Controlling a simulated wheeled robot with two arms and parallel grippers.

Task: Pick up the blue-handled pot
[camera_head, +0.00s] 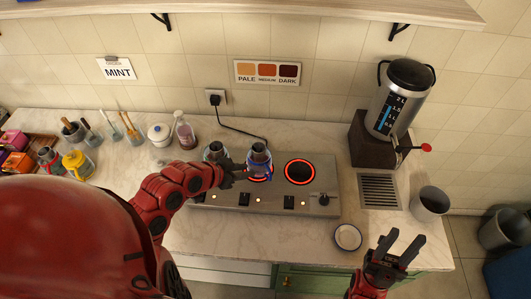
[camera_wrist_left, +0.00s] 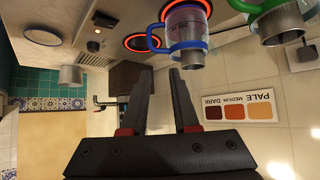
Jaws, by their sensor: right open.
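The blue-handled pot (camera_head: 259,155) stands on a glowing burner of the stove in the head view. It also shows at the top of the left wrist view (camera_wrist_left: 186,27), upside down, with its blue handle facing my left gripper. My left gripper (camera_head: 238,173) is beside this pot in the head view. In the left wrist view my left gripper (camera_wrist_left: 159,74) is open, its fingertips just short of the handle with nothing between them. My right gripper (camera_head: 402,245) is open and empty at the lower right, near the counter's front edge.
A green-handled pot (camera_wrist_left: 285,20) stands close beside the blue-handled one. The right burner (camera_head: 299,171) glows red and is bare. A kettle-like dispenser (camera_head: 400,98) stands at the right. A saucer (camera_head: 347,237) lies in front, and a grey bucket (camera_head: 430,204) stands right.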

